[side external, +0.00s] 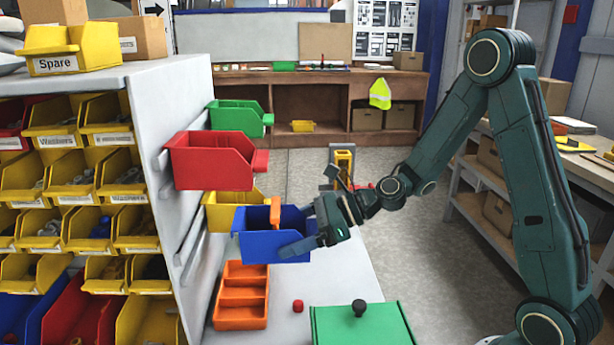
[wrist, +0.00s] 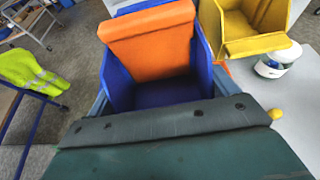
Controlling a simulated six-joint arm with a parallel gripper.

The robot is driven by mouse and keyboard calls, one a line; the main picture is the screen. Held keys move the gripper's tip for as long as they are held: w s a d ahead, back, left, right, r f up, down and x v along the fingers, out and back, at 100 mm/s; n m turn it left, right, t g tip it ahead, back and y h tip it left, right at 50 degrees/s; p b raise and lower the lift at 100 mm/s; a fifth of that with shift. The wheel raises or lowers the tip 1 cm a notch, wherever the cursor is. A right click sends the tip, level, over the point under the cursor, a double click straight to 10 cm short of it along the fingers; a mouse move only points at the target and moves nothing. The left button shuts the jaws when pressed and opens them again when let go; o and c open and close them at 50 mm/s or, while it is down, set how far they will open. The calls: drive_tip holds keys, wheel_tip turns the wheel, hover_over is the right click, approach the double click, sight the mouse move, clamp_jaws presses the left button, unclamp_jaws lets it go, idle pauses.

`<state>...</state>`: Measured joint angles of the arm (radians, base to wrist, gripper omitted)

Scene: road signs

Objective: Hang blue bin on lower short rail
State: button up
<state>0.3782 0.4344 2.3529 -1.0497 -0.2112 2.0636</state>
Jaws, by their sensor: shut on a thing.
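The blue bin (side external: 262,247) is held in the air, roughly upright, beside the grey rack panel and above the white table. An orange block (side external: 275,213) stands up inside it; the block (wrist: 155,45) also leans in the bin (wrist: 118,82) in the wrist view. My gripper (side external: 300,230) is shut on the bin from the right, and its dark fingers span the near side in the wrist view (wrist: 165,118). The lower rail (side external: 190,243) is on the panel, left of the bin. I cannot tell the exact gap between bin and rail.
A red bin (side external: 212,162) and a green bin (side external: 237,116) hang higher on the panel. A yellow bin (side external: 228,210) is just behind the blue bin.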

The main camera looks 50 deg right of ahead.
sight(310, 230)
drive_tip(key=shift+w+a, duration=3.3)
drive_tip(key=shift+f, duration=1)
drive_tip(key=o, duration=0.8)
drive_tip(key=shift+o, duration=0.2)
drive_tip(key=v, duration=1.3)
drive_tip(key=shift+s+d, duration=0.25)
drive_tip(key=shift+s, duration=0.05)
